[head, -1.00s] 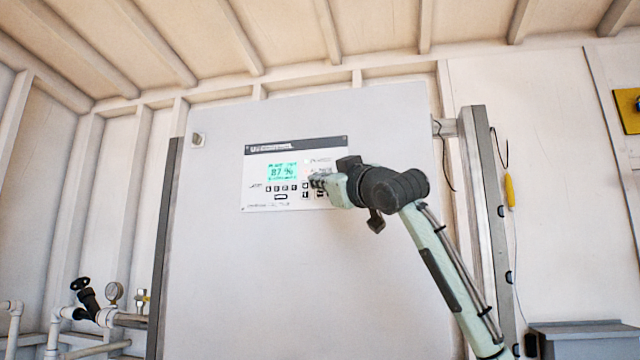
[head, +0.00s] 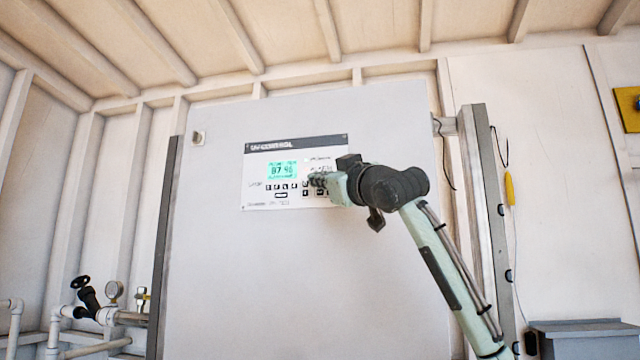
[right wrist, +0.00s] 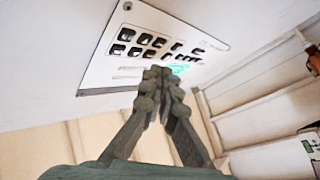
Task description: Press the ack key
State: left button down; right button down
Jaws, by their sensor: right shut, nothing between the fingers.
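The control panel (head: 258,196) is a white plate with a dark header, a lit green display (head: 283,171) and rows of small dark keys (head: 281,187). It is on the large grey cabinet door. The key labels are too small to read, so I cannot tell which one is the ack key. My right gripper (head: 317,182) is shut and empty, its fingertips at the right part of the panel. In the right wrist view the shut fingertips (right wrist: 160,75) are over the panel (right wrist: 100,75), close to the keys (right wrist: 135,50) and partly covering the display; contact cannot be told. My left gripper is not in view.
The grey cabinet door (head: 230,270) fills the middle. Pipes with a black-handled valve (head: 88,297) and a gauge (head: 115,289) stand at lower left. A yellow-handled item (head: 509,188) hangs at right, above a grey box (head: 580,338).

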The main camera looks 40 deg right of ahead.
jog(key=shift+w+d, duration=0.25)
jog(key=shift+d, duration=0.1)
dwell(0.4)
jog(key=shift+w+d+p, duration=0.15)
jog(key=shift+w+p, duration=0.05)
jog(key=shift+p, duration=0.1)
dwell(0.4)
jog(key=shift+s, duration=0.1)
jog(key=shift+s+a, duration=0.35)
jog(key=shift+a, duration=0.15)
jog(key=s+a, duration=0.3)
jog(key=shift+s+a, duration=0.15)
jog(key=shift+a, duration=0.25)
